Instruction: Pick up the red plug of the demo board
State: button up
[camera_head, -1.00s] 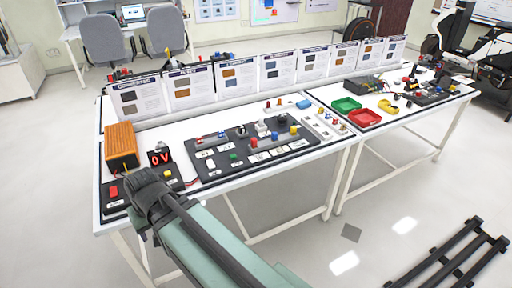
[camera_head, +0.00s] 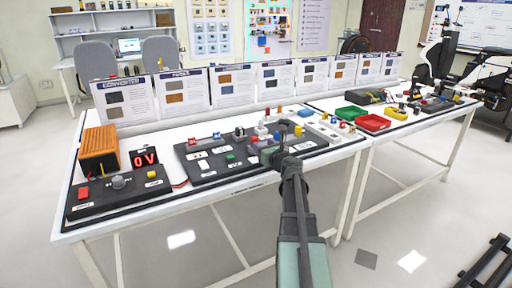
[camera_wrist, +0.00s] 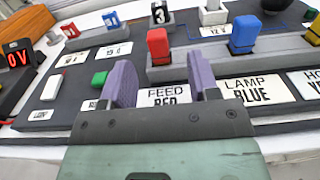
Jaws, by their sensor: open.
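The red plug (camera_wrist: 158,46) stands upright on a grey rail of the dark demo board (camera_wrist: 68,110), behind a label reading FEED RED (camera_wrist: 163,95). A blue plug (camera_wrist: 243,35) stands to its right, behind a label reading LAMP BLUE. My gripper (camera_wrist: 162,82) is open and empty. Its two purple fingers are in front of the red plug, one to each side in the wrist view, and apart from it. In the head view my gripper (camera_head: 283,157) is over the board's front part and hides some of it.
A green block (camera_wrist: 99,79) and a white switch (camera_wrist: 52,88) are on the board's left. A red 0V display (camera_head: 145,157) and an orange ribbed box (camera_head: 99,149) stand at the table's left. Upright cards line the back. Green and red trays (camera_head: 373,123) are farther right.

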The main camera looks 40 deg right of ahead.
aim_at(256, 140)
jog(key=w, duration=0.4)
jog(key=w+d, duration=0.1)
jog(key=w, duration=0.2)
jog(key=shift+s, duration=0.1)
jog(key=c, duration=1)
